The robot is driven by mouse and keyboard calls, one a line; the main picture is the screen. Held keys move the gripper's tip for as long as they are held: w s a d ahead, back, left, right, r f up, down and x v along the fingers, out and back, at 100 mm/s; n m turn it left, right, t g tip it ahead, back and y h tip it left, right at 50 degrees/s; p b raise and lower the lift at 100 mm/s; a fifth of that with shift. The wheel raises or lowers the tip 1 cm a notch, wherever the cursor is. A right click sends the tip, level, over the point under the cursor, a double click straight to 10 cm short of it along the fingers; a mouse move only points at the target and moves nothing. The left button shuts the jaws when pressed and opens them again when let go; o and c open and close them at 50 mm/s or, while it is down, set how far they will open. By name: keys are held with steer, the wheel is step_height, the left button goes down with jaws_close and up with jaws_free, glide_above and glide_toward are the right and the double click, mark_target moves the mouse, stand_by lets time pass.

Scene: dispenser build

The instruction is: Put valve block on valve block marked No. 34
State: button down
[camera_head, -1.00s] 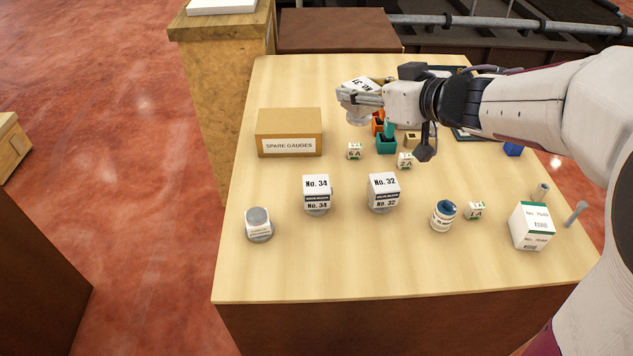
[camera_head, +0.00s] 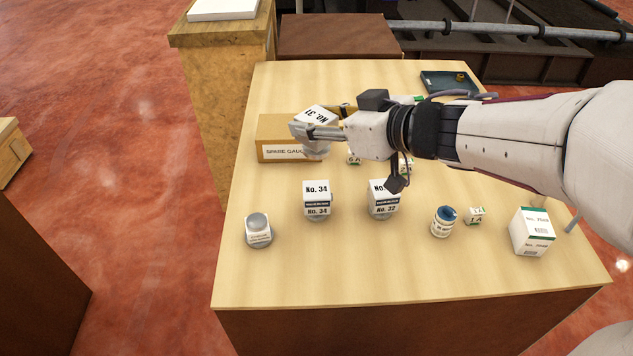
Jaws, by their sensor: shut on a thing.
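My gripper (camera_head: 312,132) is shut on a white valve block marked No. 31 (camera_head: 320,115), held tilted in the air. From this view it overlaps the right part of the spare gauges box. The valve block marked No. 34 (camera_head: 317,193) stands upright on the table on a grey round base, lower in the picture than my gripper and apart from it. The valve block marked No. 32 (camera_head: 383,193) stands to its right.
The cardboard spare gauges box (camera_head: 275,125) is behind No. 34. A grey-capped part (camera_head: 258,230) stands at left. A blue-capped jar (camera_head: 443,222), a small 1A cube (camera_head: 475,215) and a white-green box (camera_head: 532,232) stand at right. The table's front strip (camera_head: 400,275) is clear.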

mark_target(317, 149)
steer(key=shift+f, duration=3.05)
steer(key=shift+f, duration=1.85)
steer(key=shift+f, duration=0.15)
steer(key=c, duration=1.3)
jaws_free()
steer(key=v, duration=1.2)
